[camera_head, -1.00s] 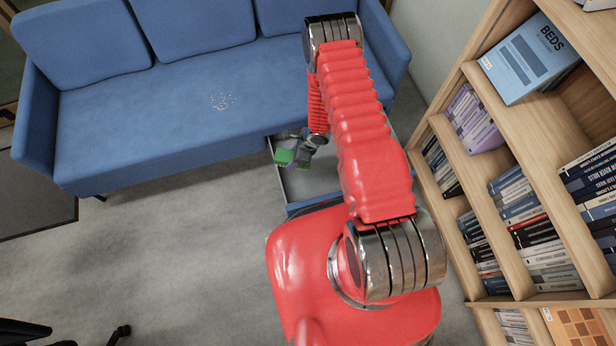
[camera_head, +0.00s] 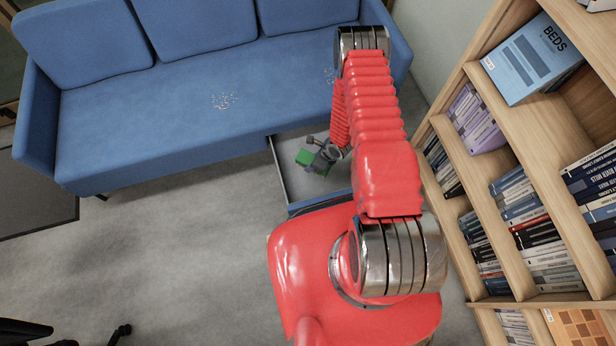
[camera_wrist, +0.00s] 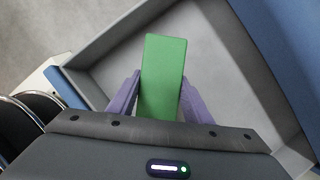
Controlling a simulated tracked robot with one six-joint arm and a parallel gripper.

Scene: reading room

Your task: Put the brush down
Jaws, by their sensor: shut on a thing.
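The green brush (camera_head: 303,157) is held in my gripper (camera_head: 318,158), over the open drawer (camera_head: 282,172) at the base of the blue sofa. In the wrist view the brush (camera_wrist: 163,70) is a plain green block lying between the two purple fingers of my gripper (camera_wrist: 158,95), which is shut on it. The drawer's grey floor (camera_wrist: 215,55) shows below and around the brush, with no other thing seen on it. I cannot tell how high the brush is above the drawer floor. Any bristles are hidden.
A wooden bookshelf (camera_head: 450,110) full of books stands close on the right.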

